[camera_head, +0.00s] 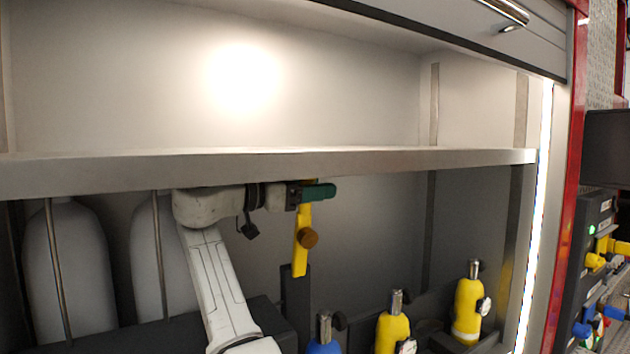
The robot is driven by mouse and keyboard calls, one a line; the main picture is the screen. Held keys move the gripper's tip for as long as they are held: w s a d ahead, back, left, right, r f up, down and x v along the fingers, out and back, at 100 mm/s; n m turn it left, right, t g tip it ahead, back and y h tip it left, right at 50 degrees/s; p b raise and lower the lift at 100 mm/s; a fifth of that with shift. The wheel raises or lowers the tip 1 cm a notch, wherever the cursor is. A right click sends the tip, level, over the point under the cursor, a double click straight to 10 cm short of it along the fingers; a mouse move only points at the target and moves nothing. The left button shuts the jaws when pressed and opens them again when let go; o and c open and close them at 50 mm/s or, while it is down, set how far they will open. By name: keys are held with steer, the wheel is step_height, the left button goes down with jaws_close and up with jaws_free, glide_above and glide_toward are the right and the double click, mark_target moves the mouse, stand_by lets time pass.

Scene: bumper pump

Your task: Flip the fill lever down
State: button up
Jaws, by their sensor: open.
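My white arm reaches up from the bottom of the view, and its wrist points right, just under the shelf edge. My gripper (303,195) is at its end, open; its fingers are small and hard to make out. A dark green piece (319,192) shows at the gripper's right end. At the right edge, a dark panel (588,245) carries yellow handles (612,247) and blue handles (612,312). I cannot tell which part is the fill lever.
A grey shelf (400,160) runs close above the wrist. Two pale cylinders (65,265) stand at left. Yellow bottles (392,332) and a blue one (324,338) stand low in the compartment. A red post (574,150) separates it from the panel.

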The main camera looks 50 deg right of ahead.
steer(key=shift+s+d, duration=0.1)
steer(key=shift+d, duration=0.15)
steer(key=shift+c, duration=0.5)
jaws_close()
